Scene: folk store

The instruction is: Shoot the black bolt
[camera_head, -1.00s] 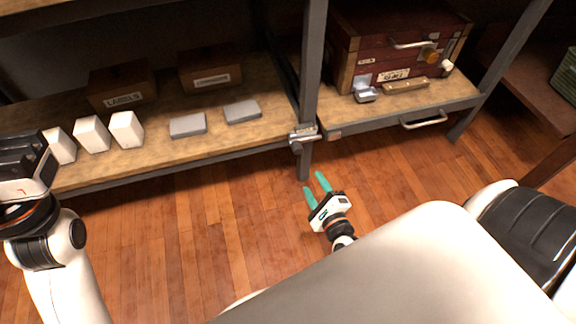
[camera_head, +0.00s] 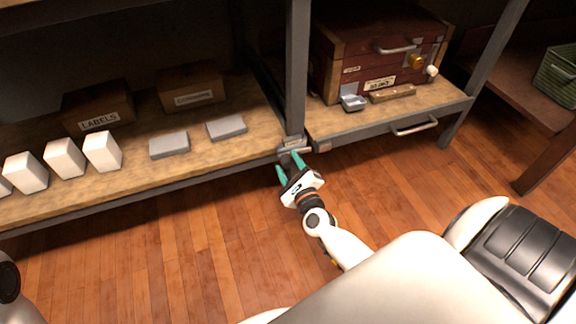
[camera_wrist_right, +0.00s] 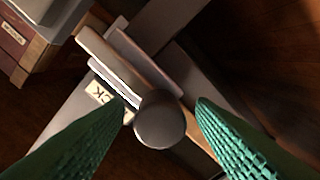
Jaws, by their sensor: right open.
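The bolt (camera_head: 292,145) is mounted at the shelf post, at the front edge where the two shelf boards meet. In the right wrist view its round dark grey knob (camera_wrist_right: 160,120) sits between my two green fingers, with a visible gap to the right finger; contact with the left finger is unclear. A small label (camera_wrist_right: 97,92) ending in "CK" is beside it, partly hidden. My right gripper (camera_head: 289,164) is open, its fingertips around the knob, which also looks dark in the head view. My left gripper is out of view; only a piece of my left arm shows bottom left.
A grey post (camera_head: 297,70) rises behind the bolt. A dark red case (camera_head: 345,55) stands on the right shelf above a drawer handle (camera_head: 414,126). White boxes (camera_head: 103,151), grey slabs (camera_head: 227,128) and brown cartons (camera_head: 98,107) stand on the left shelf. The wooden floor (camera_head: 180,240) is clear.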

